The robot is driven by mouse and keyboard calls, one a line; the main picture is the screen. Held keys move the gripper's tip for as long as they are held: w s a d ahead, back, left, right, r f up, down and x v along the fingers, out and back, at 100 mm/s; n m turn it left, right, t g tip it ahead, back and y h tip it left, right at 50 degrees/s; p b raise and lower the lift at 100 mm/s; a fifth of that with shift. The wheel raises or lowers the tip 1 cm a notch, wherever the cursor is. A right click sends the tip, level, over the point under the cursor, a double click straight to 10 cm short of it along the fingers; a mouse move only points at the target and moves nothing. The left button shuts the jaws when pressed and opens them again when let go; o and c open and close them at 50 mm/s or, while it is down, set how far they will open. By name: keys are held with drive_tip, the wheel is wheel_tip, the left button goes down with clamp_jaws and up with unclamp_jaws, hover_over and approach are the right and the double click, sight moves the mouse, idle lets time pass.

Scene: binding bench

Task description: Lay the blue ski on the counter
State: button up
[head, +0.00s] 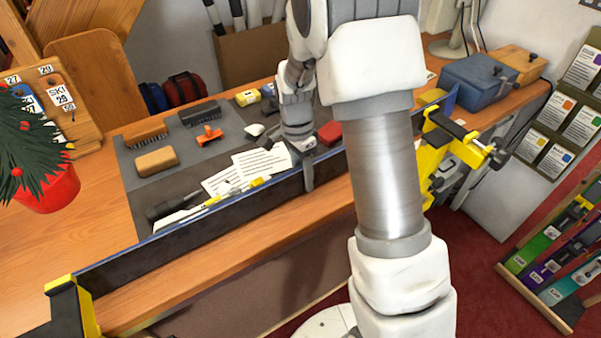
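The blue ski (190,236) is a long dark blue board standing on its edge along the front of the wooden counter (95,228). Its left end is at a yellow and black vise (75,306), and its right end is by another yellow and black vise (440,150). My gripper (306,174) points down at the ski's upper edge, near its middle. One finger shows on the near side of the ski; the other is hidden, so I cannot tell whether they pinch it. My arm covers part of the ski's right half.
Behind the ski, a grey mat (128,172) holds brushes, a tan block (156,161), papers (245,168) and tools. A potted plant (48,190) stands at left. A blue box (478,82) stands at far right. The counter's left part has bare wood.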

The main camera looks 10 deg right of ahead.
clamp_jaws()
drive_tip(key=shift+r, duration=0.15)
idle(0.9)
